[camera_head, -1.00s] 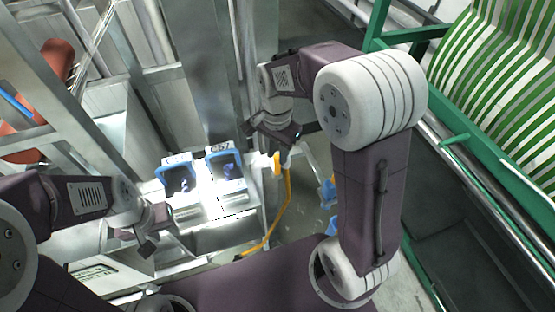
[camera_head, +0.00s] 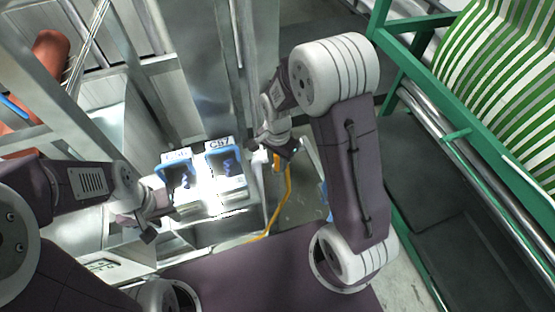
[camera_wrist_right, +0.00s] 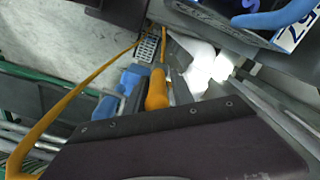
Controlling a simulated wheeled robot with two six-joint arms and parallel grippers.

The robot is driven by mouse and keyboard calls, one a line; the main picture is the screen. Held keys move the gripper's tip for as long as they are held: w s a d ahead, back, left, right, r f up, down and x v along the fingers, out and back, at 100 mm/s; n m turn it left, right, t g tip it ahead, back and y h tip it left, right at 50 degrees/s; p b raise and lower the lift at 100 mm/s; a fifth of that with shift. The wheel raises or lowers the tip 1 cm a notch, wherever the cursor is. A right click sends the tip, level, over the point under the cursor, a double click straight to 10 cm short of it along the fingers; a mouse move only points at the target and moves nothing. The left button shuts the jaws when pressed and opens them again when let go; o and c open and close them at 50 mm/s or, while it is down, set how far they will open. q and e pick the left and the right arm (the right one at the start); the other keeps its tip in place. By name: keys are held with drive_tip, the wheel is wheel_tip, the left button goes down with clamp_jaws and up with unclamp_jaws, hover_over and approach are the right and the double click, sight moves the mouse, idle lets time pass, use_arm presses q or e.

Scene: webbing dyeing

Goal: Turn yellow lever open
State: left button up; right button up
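The yellow lever (camera_wrist_right: 157,92) shows as a short orange-yellow handle in the right wrist view, just beyond the dark gripper housing. In the head view a small yellow part (camera_head: 277,161) shows close below my right gripper (camera_head: 285,150). Whether the gripper touches the lever is not clear. The right gripper's fingertips are hidden behind its housing in the wrist view and too small to read in the head view. My left gripper (camera_head: 150,222) is at the left, beside the blue-framed containers and away from the lever; its finger opening is unclear.
Two blue-framed containers (camera_head: 224,160), one labelled C57, stand left of the right gripper. A yellow hose (camera_head: 284,205) curves below it. Blue fittings (camera_wrist_right: 133,78) sit beside the lever. A green metal frame (camera_head: 400,70) with striped webbing (camera_head: 480,85) stands at the right.

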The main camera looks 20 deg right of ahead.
drive_tip(key=shift+s+a+r, duration=0.1)
drive_tip(key=shift+s, duration=0.2)
drive_tip(key=shift+c, duration=1)
clamp_jaws()
